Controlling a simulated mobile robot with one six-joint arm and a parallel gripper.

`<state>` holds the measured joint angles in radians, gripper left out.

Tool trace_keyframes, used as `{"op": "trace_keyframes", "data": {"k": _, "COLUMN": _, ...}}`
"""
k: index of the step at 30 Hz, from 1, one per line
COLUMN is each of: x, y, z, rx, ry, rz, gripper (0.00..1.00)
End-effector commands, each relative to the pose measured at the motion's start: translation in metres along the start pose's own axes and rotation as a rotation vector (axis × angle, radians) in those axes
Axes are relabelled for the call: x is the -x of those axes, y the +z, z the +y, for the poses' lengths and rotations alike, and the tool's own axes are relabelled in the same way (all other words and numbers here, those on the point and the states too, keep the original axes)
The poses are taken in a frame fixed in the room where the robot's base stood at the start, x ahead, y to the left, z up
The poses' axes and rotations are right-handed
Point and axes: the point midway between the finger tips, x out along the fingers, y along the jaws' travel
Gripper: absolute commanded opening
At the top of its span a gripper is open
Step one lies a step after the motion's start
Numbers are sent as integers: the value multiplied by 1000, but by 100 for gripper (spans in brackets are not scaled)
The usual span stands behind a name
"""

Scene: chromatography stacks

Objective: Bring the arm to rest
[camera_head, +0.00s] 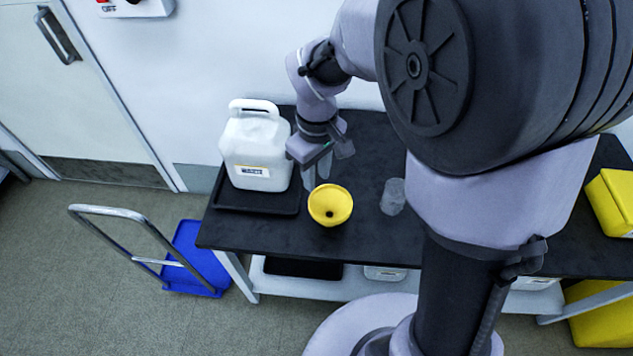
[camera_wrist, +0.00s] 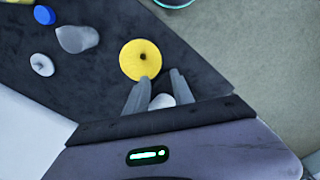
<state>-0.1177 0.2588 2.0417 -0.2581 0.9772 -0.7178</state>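My gripper (camera_head: 326,165) hangs over the black bench, just right of the white jug and behind the yellow funnel. In the wrist view my gripper (camera_wrist: 160,82) has its two grey fingers apart. It is open, with nothing visibly clamped. A small white rounded thing (camera_wrist: 162,102) shows between the finger bases; I cannot tell what it is. My arm is bent, its upper links reaching across the right half of the head view and hiding part of the bench.
The white jug (camera_head: 256,150) stands on a black tray (camera_head: 257,202). The yellow funnel (camera_head: 330,205) and a clear beaker (camera_head: 392,196) stand on the bench (camera_head: 290,235). A yellow bin (camera_head: 612,200) is at right. A blue trolley (camera_head: 197,262) stands on the floor at left.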

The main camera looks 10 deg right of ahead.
Motion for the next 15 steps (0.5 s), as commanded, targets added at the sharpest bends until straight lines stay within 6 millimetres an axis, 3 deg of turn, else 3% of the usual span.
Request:
{"op": "trace_keyframes", "data": {"k": 6, "x": 8, "y": 1, "z": 0, "rx": -8, "ry": 0, "rz": 4, "gripper": 29}}
{"op": "trace_keyframes", "data": {"k": 8, "x": 21, "y": 7, "z": -3, "rx": -56, "ry": 5, "rz": 34, "gripper": 29}}
{"op": "trace_keyframes", "data": {"k": 12, "x": 80, "y": 50, "z": -24, "rx": -361, "ry": 4, "rz": 212, "gripper": 29}}
{"op": "trace_keyframes", "data": {"k": 15, "x": 107, "y": 87, "z": -46, "rx": -605, "ry": -30, "rz": 353, "gripper": 29}}
